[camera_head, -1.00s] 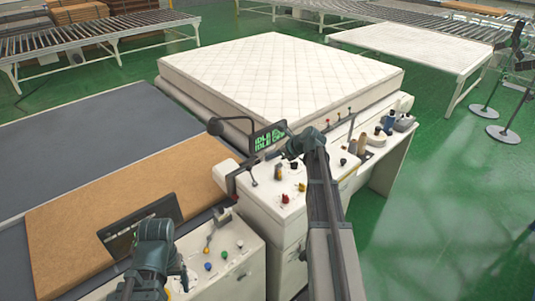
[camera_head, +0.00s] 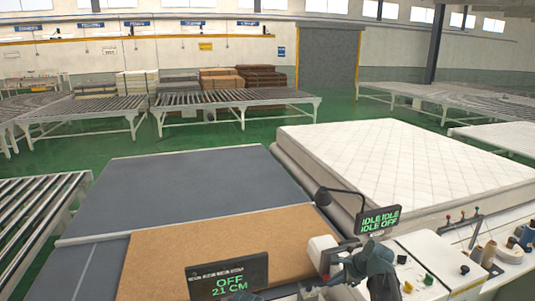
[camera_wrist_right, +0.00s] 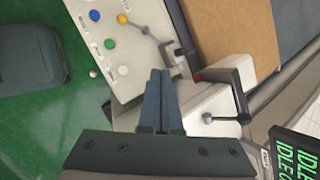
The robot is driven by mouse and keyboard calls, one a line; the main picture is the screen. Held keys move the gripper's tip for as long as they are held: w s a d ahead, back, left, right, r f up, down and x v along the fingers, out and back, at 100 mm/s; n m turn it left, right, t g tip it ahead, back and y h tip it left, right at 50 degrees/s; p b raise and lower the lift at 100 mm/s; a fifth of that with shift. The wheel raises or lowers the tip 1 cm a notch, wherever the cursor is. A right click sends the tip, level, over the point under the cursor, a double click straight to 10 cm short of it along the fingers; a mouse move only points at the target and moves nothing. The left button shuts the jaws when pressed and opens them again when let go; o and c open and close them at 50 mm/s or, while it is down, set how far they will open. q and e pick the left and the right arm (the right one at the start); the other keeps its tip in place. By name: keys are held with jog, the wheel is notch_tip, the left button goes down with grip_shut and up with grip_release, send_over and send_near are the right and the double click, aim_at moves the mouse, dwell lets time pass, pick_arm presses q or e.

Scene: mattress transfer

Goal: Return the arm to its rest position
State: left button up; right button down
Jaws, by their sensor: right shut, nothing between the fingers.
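My right arm shows at the bottom edge of the head view, with its right gripper (camera_head: 345,273) over the white machine console, in front of the small idle display (camera_head: 378,221). In the right wrist view the two dark fingers of the right gripper (camera_wrist_right: 162,90) lie together with nothing between them. Below them is the white console (camera_wrist_right: 122,65) with coloured buttons and a small lever. My left gripper is not in view. The white quilted mattress (camera_head: 405,160) lies flat on its machine bed at the right, apart from the gripper.
A brown board (camera_head: 205,245) lies on the grey table (camera_head: 190,190) at left. A display reading "OFF 21 CM" (camera_head: 228,278) stands at the front. Thread spools (camera_head: 489,253) stand on the console at right. Roller conveyors (camera_head: 230,98) run behind. Green floor is clear between them.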

pick_arm(q)
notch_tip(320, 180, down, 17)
jog(key=b, duration=1.4)
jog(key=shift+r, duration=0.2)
pick_arm(e)
jog(key=s+a+f+n+g+h, duration=0.2)
jog(key=s+a+f+n, duration=0.6)
jog(key=s+f+n, duration=0.2)
jog(key=s+a+f+n+g+h, duration=0.3)
jog(key=s+a+f+n, duration=0.5)
jog(key=s+n, duration=0.6)
jog(key=shift+a+f+h, duration=0.3)
jog(key=shift+a+f, duration=0.05)
jog(key=shift+f, duration=0.6)
